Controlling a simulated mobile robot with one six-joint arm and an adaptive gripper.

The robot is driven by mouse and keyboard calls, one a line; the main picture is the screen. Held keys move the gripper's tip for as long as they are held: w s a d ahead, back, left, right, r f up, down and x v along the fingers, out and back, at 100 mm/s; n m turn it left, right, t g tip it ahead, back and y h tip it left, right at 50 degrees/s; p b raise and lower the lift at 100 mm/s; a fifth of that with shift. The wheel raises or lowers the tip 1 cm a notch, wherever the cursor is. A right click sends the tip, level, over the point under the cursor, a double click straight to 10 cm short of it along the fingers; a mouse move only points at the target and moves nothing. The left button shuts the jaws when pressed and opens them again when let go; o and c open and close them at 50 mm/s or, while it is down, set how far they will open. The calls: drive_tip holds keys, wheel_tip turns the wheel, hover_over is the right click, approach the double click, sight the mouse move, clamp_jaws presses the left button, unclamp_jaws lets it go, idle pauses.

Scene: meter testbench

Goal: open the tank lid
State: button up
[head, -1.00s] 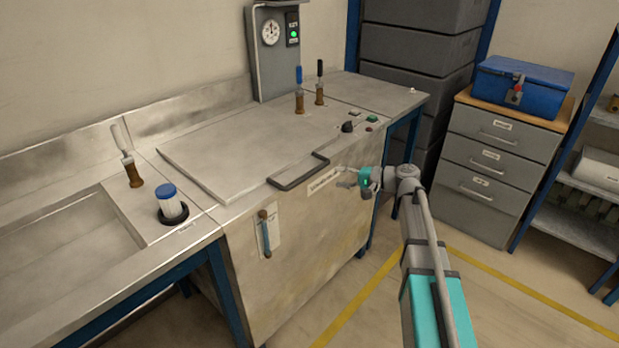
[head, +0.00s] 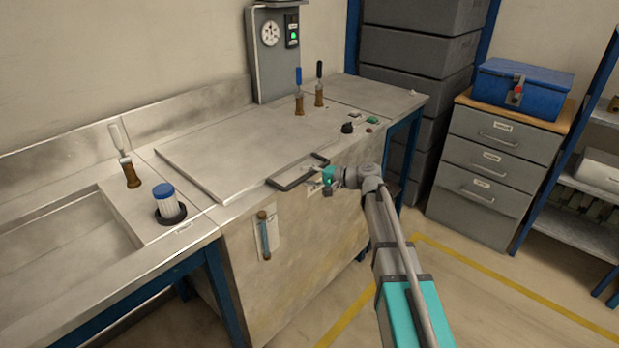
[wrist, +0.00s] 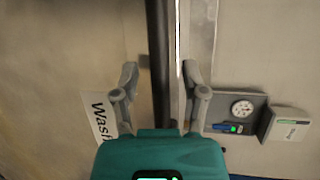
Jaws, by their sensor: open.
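The tank lid (head: 240,148) is a flat metal plate lying shut on the bench top. Its dark bar handle (head: 290,181) sticks out at the front edge. My gripper (head: 316,183) is at the right part of the handle, in front of the tank. In the wrist view my gripper (wrist: 160,88) is open, and the dark handle bar (wrist: 160,60) runs between its two fingers, with gaps on both sides. The fingers do not appear to press on the bar. A label (wrist: 100,115) shows beside the left finger.
A blue-capped filter (head: 168,203) and a handled tool (head: 127,165) stand left of the lid. Two more handled tools (head: 299,100) stand behind it. A gauge panel (head: 275,45) rises at the back. Knobs (head: 348,127) sit on the right. The floor in front is clear.

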clamp_jaws()
